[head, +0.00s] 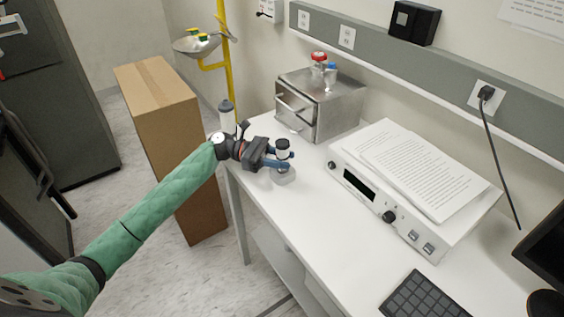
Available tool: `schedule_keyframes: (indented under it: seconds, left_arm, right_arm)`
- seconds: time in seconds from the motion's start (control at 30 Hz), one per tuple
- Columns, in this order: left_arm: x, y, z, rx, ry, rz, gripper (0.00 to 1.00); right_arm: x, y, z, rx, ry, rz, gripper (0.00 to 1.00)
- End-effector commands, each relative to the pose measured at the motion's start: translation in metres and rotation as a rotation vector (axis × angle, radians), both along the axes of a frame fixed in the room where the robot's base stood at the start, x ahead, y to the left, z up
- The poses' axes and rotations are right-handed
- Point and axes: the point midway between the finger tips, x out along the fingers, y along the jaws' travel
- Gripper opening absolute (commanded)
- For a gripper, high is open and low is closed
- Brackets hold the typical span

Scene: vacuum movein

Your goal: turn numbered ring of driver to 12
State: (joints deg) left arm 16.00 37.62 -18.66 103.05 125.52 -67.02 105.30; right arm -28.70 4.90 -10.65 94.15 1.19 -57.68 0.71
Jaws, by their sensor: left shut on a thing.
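My left gripper (274,158) reaches over the near left part of the white table. Its blue-tipped fingers are shut around a small upright device, which I take to be the driver (283,144). The driver has a dark top with a pale band beneath it, and its middle is partly hidden by the fingers. A round greyish base (284,177) shows below the fingers, at the table top. The numbers on the ring are too small to read. My right gripper is not in view.
A metal drawer box (340,105) with red- and blue-capped items stands behind the gripper. A white instrument (440,238) with papers (410,165) on top is to the right. A keyboard (425,297) lies in front. A cardboard box (160,120) stands left of the table (310,215).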

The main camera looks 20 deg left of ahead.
Motion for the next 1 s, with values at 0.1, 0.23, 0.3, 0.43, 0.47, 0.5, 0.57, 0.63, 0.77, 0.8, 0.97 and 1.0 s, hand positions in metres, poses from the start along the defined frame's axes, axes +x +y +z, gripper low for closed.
schedule_keyframes:
  seconds: [0.1,0.23,0.3,0.43,0.47,0.5,0.57,0.63,0.77,0.8,0.97,1.0]
  left_arm:
    - [0.002,0.0,0.0,0.0,-0.002,-0.104,0.11]
    - [0.002,0.0,0.001,0.0,-0.002,-0.213,0.11]
    - [0.002,0.0,0.001,0.0,-0.001,-0.269,0.11]
    - [0.001,0.0,0.001,0.001,-0.001,-0.358,0.11]
    - [0.002,0.0,0.001,0.0,-0.001,-0.375,0.11]
    - [0.002,0.0,0.001,0.0,-0.001,-0.397,0.11]
    - [0.001,0.0,0.001,0.0,-0.001,-0.428,0.11]
    - [0.001,0.0,0.001,0.0,-0.001,-0.457,0.11]
    - [0.001,0.0,0.001,-0.001,0.0,-0.495,0.11]
    - [0.001,-0.001,0.001,-0.001,0.0,-0.503,0.11]
    - [0.001,0.0,0.0,0.0,0.0,-0.522,0.11]
    - [0.001,0.0,0.0,0.0,0.0,-0.523,0.11]
  right_arm:
    - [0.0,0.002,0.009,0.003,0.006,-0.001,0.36]
    - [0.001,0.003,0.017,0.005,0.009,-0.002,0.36]
    - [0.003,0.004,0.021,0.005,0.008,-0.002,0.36]
    - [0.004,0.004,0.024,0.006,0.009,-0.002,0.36]
    - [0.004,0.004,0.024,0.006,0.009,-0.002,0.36]
    - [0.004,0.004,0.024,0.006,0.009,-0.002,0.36]
    - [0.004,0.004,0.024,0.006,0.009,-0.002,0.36]
    - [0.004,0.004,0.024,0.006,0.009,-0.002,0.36]
    - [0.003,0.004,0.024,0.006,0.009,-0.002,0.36]
    - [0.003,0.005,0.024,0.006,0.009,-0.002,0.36]
    - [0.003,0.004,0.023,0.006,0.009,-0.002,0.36]
    - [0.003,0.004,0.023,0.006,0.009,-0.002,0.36]
